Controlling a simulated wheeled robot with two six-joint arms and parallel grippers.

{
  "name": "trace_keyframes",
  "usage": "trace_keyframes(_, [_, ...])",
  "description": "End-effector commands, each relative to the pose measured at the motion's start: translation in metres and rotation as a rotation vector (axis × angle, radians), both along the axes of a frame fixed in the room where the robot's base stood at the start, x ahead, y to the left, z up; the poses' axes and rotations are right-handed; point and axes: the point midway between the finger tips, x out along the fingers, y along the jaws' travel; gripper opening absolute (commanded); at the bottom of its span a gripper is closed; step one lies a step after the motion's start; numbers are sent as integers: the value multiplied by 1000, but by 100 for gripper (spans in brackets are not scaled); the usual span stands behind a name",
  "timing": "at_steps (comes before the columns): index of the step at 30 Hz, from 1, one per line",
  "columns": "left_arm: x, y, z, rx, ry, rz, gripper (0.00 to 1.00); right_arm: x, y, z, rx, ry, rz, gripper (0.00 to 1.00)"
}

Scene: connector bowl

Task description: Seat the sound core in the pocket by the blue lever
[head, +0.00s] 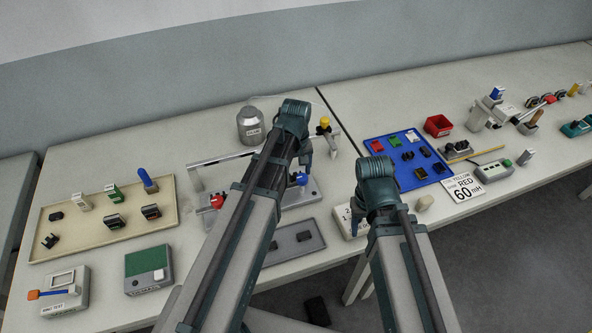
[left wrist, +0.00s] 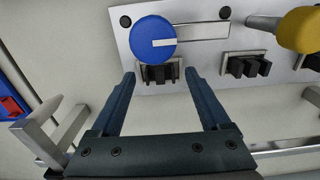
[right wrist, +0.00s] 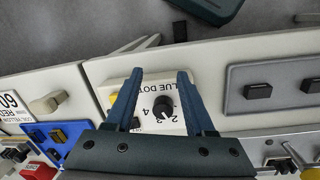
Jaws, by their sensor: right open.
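The blue lever (head: 300,179) stands on a grey fixture (head: 312,193), mostly behind my left arm. In the left wrist view its round blue knob (left wrist: 153,38) sits just above a dark ribbed block (left wrist: 159,74) at the plate's edge. I cannot tell whether that block is a core or part of the pocket. A similar dark block (left wrist: 248,67) sits further right. My left gripper (left wrist: 160,82) is open, fingertips on either side of the block by the blue knob, apparently empty. My right gripper (right wrist: 160,80) is open and empty over the dial box (right wrist: 150,105). I cannot tell which core is sound.
A grey tray (right wrist: 285,72) holds dark blocks. A blue tray (head: 376,156) holds coloured and dark parts. A tan tray (head: 74,248) on the left holds several parts. A red lever (head: 217,201) and yellow knob (head: 324,121) flank the fixture. A metal canister (head: 250,126) stands behind.

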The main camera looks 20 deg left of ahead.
Motion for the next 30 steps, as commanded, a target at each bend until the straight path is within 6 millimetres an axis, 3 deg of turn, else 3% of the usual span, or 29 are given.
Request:
trace_keyframes(14, [0, 0, 7, 0, 0, 0, 81, 0, 0, 7, 0, 0, 0, 54])
trace_keyframes(20, [0, 0, 26, 0, 0, 0, 81, 0, 0, 26, 0, 0, 0, 54])
trace_keyframes(30, [0, 0, 77, 0, 0, 0, 81, 0, 0, 77, 0, 0, 1, 54])
